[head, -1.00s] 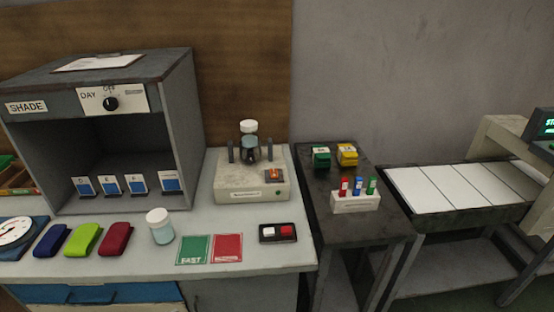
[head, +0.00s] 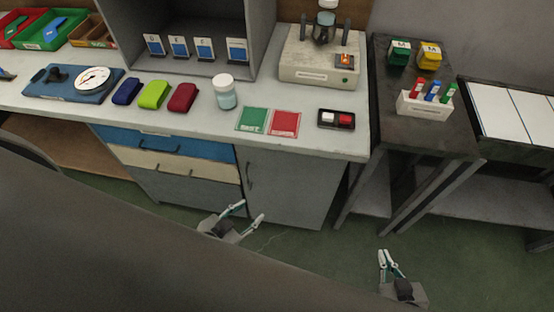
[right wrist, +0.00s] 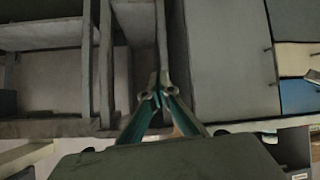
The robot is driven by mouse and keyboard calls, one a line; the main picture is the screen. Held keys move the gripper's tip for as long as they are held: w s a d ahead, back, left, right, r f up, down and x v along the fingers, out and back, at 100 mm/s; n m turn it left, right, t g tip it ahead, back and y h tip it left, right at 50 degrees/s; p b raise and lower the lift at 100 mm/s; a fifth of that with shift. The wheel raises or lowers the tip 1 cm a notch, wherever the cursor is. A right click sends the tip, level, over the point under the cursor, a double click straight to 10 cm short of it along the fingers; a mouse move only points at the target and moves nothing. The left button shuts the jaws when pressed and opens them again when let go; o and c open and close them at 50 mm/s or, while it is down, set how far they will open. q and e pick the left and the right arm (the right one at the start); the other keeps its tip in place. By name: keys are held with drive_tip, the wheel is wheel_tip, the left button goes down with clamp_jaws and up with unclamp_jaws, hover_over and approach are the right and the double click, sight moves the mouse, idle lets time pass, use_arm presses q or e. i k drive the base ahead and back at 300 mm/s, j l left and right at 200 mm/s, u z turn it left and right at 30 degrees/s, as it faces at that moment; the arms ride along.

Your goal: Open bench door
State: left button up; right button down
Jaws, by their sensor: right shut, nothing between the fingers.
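The bench door (head: 290,190) is a grey panel under the right part of the bench, shut flush, with a dark upright handle (head: 249,174) near its left edge. The door also shows in the right wrist view (right wrist: 222,60), appearing upside down. My left gripper (head: 252,210) is open and empty, with its fingers spread, in front of and below the handle, apart from it. My right gripper (head: 386,255) is shut and empty, low over the floor to the right of the door; its fingertips (right wrist: 158,92) meet in the right wrist view.
Blue, cream and grey drawers (head: 180,165) are left of the door. A dark side table (head: 440,145) with legs stands at the right. On the bench top (head: 210,122) lie a jar (head: 224,92), red and green cards and a switch box (head: 336,119). Green floor is clear ahead.

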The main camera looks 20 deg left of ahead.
sight(291, 189)
drive_tip(key=u, duration=0.55)
drive_tip(key=k+l+u, duration=0.15)
drive_tip(key=l, duration=0.2)
drive_tip(key=l+u, duration=0.15)
drive_tip(key=l, duration=0.25)
drive_tip(key=k+l+u, duration=0.1)
drive_tip(key=k+l, duration=0.1)
drive_tip(key=l, duration=0.15)
